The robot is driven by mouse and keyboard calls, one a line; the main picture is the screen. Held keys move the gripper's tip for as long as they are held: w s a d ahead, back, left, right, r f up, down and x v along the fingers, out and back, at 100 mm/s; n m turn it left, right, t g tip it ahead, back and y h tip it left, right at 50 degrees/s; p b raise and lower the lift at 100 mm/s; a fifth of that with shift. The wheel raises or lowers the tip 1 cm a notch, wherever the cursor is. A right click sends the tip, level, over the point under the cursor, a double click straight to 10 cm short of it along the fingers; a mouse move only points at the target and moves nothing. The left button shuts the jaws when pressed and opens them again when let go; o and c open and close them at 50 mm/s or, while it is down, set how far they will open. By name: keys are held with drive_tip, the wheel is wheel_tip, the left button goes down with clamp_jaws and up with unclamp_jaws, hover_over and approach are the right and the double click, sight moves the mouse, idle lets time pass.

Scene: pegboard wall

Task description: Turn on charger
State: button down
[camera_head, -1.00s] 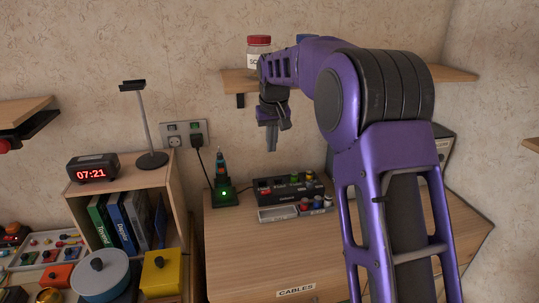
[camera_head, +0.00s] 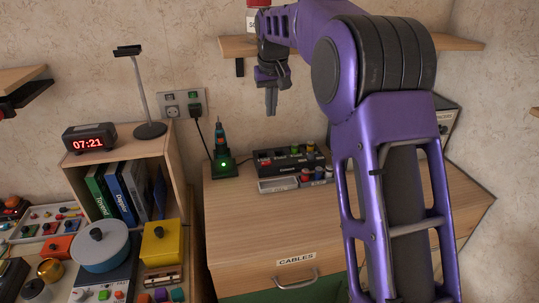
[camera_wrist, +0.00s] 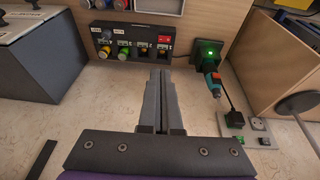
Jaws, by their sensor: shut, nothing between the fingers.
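The charger (camera_head: 224,166) is a black base with a lit green light, standing on the wooden desk. An electric screwdriver with a teal and red body stands upright in it. The charger also shows in the wrist view (camera_wrist: 207,52), right of my gripper. Its black cord runs to a black plug (camera_head: 195,109) in the wall socket plate (camera_head: 183,103), which has small switches with green marks above the outlets; their positions are too small to tell. My gripper (camera_head: 271,112) is shut and empty, above the back of the desk, right of the charger and apart from it. It also shows in the wrist view (camera_wrist: 160,75).
A black panel (camera_head: 289,160) with coloured knobs sits behind a small grey tray on the desk, below my gripper. A wooden shelf (camera_head: 237,46) is on the wall behind my arm. A lamp-like stand (camera_head: 149,130) and clock (camera_head: 89,139) top the left bookcase. The desk's front is clear.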

sight(269, 162)
drive_tip(key=b+x, duration=0.1)
drive_tip(key=x, duration=1.9)
drive_tip(key=shift+d+f, duration=0.2)
drive_tip(key=shift+f, duration=0.15)
drive_tip(key=shift+s+a, duration=0.1)
